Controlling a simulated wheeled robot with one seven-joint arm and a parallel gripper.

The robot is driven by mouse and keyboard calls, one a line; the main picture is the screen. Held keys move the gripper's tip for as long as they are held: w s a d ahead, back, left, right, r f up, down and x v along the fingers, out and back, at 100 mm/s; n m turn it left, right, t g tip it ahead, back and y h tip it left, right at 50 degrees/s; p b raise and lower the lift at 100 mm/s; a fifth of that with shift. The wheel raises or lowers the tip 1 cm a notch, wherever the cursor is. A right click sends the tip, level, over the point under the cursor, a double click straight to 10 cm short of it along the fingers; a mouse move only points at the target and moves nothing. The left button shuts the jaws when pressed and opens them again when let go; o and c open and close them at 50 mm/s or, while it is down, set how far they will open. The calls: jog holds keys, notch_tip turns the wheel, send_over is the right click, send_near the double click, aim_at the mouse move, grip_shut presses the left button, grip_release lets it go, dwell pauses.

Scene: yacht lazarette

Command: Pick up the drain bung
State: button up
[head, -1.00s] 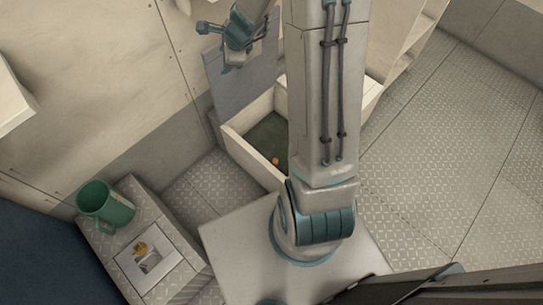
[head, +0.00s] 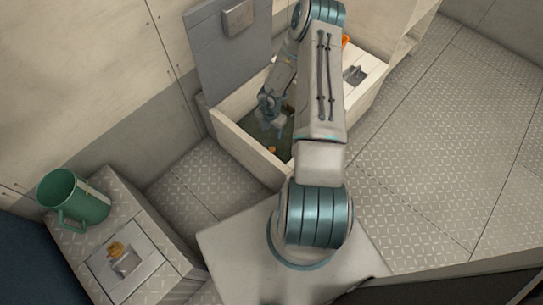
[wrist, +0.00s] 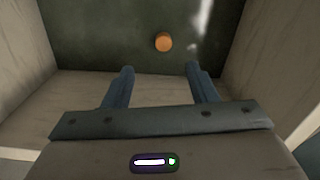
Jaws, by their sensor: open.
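A small round orange piece, which looks like the drain bung (head: 272,149), lies on the dark green floor of an open cream locker (head: 246,147). In the wrist view the orange bung (wrist: 163,42) shows beyond my fingertips, roughly centred between them. My gripper (head: 274,122) reaches down into the locker, above its floor. In the wrist view my gripper (wrist: 160,69) has its two blue fingers apart, with nothing between them. The bung is apart from the fingers.
The locker walls stand close around my gripper, with a raised grey lid (head: 228,50) behind. A green jug (head: 76,197) and a recessed plate with an orange-brown item (head: 115,248) are on a step at left. Another orange thing (head: 345,41) is behind my arm. Open floor lies at right.

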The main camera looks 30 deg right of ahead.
jog(key=b, duration=0.3)
send_near(272, 149)
jog(key=f, duration=0.5)
jog(key=shift+w+d, duration=0.15)
jog(key=shift+w, duration=0.05)
jog(key=f+b, duration=0.2)
jog(key=f, duration=0.1)
jog(key=f+b, duration=0.1)
jog(key=f, duration=0.1)
jog(key=shift+s+f, duration=0.15)
jog(key=shift+s, duration=0.2)
jog(key=c, duration=1)
